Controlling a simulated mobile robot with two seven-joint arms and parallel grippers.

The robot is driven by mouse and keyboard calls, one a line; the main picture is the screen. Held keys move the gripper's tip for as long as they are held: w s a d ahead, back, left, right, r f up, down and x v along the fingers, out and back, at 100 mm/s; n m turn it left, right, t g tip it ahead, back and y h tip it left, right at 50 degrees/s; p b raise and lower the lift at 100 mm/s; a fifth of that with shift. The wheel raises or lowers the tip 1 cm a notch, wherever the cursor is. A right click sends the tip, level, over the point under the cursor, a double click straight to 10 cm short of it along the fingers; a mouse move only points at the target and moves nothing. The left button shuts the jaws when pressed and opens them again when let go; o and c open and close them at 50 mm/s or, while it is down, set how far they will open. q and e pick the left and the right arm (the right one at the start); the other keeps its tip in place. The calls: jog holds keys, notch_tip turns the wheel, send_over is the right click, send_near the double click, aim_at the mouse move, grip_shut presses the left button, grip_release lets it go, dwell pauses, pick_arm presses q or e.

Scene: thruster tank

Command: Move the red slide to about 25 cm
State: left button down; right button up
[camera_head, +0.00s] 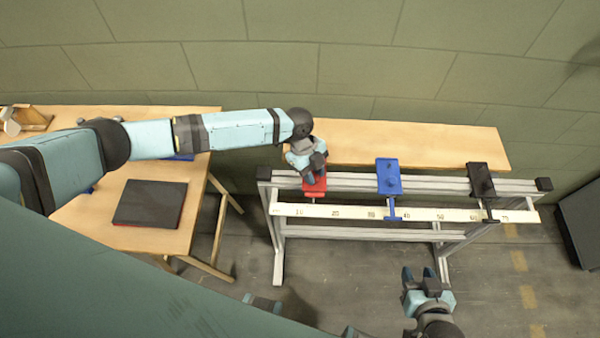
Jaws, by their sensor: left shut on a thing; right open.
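The red slide (314,186) sits on the rail near the left end of the frame, above the scale (357,212) between the 10 and 20 marks. My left gripper (314,177) reaches down onto it from above and is shut on it, hiding its upper part. A blue slide (388,178) is on the rail with its pointer between about 30 and 40. A black slide (481,180) is further right, its pointer between about 50 and 70. My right gripper (424,274) is open and empty in front of the frame, low in the view.
The grey metal frame (279,250) stands on the floor. A wooden bench (420,144) is behind it. A wooden table (118,212) with a dark flat box (150,203) is at the left. A dark panel (580,222) stands at the right. The rail between red and blue slides is free.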

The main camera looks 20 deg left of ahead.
pick_arm(q)
jog(key=w+d+b, duration=0.1)
jog(key=d, duration=0.2)
jog(key=w+d+b, duration=0.1)
jog(key=d, duration=0.3)
jog(key=w+d+b, duration=0.1)
jog(key=d, duration=0.3)
jog(key=c, duration=0.9)
grip_release()
jog(key=shift+w+a+r, duration=0.1)
jog(key=shift+w+a+r, duration=0.1)
jog(key=shift+a+r, duration=0.05)
jog(key=shift+r, duration=0.2)
jog(key=shift+b+v, duration=0.6)
jog(key=shift+v, duration=5.9)
